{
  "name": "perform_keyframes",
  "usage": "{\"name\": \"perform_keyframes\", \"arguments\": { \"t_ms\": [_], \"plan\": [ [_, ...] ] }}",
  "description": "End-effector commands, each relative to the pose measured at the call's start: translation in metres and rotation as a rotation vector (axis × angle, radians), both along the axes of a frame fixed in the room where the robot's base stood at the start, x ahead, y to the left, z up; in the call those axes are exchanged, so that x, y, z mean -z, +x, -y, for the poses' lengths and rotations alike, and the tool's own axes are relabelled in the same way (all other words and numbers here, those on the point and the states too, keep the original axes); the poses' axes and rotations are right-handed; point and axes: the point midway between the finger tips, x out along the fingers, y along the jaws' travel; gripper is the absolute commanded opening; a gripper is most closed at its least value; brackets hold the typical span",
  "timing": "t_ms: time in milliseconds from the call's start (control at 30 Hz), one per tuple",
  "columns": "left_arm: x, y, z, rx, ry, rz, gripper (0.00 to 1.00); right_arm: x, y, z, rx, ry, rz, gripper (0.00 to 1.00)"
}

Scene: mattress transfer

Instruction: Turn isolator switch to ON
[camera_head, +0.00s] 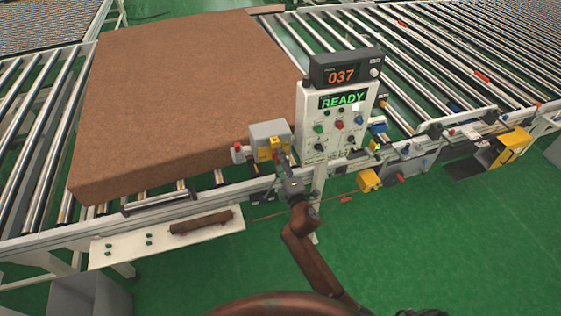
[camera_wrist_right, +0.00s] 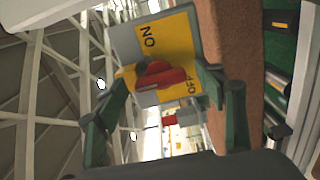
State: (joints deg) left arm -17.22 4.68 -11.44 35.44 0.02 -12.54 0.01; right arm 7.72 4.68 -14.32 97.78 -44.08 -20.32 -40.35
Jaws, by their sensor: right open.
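The isolator switch is a grey box (camera_head: 271,129) with a yellow plate, on the conveyor's front rail left of the control panel. In the right wrist view, the yellow plate (camera_wrist_right: 177,42) reads ON and OFF, and the red handle (camera_wrist_right: 160,76) sits across its lower part, its right end near OFF. My right gripper (camera_head: 284,172) is just in front of the box. In the wrist view its open fingers (camera_wrist_right: 165,88) stand on either side of the handle; I cannot tell whether they touch it. My left gripper is out of view.
A white control panel (camera_head: 309,118) reads READY, with a display (camera_head: 345,74) showing 037 above. A large brown mattress (camera_head: 185,90) lies on the rollers behind. A small red-tipped part (camera_head: 237,148) sits left of the switch. Green floor (camera_head: 430,240) is clear at the front right.

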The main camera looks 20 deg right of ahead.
Motion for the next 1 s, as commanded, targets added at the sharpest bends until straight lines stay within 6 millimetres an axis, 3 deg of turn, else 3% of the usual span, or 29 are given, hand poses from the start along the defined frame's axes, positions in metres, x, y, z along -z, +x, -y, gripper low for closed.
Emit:
{"name": "perform_keyframes", "arguments": {
  "t_ms": [533,700,1000],
  "plan": [
    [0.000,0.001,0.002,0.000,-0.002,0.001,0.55,0.001,-0.100,0.004,0.001,0.000,-0.003,0.64],
    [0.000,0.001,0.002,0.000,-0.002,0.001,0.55,0.000,-0.113,0.004,0.001,0.001,-0.001,0.64],
    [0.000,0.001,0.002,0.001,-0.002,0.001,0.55,0.000,-0.115,0.004,0.000,0.000,-0.001,0.64]
  ]
}}
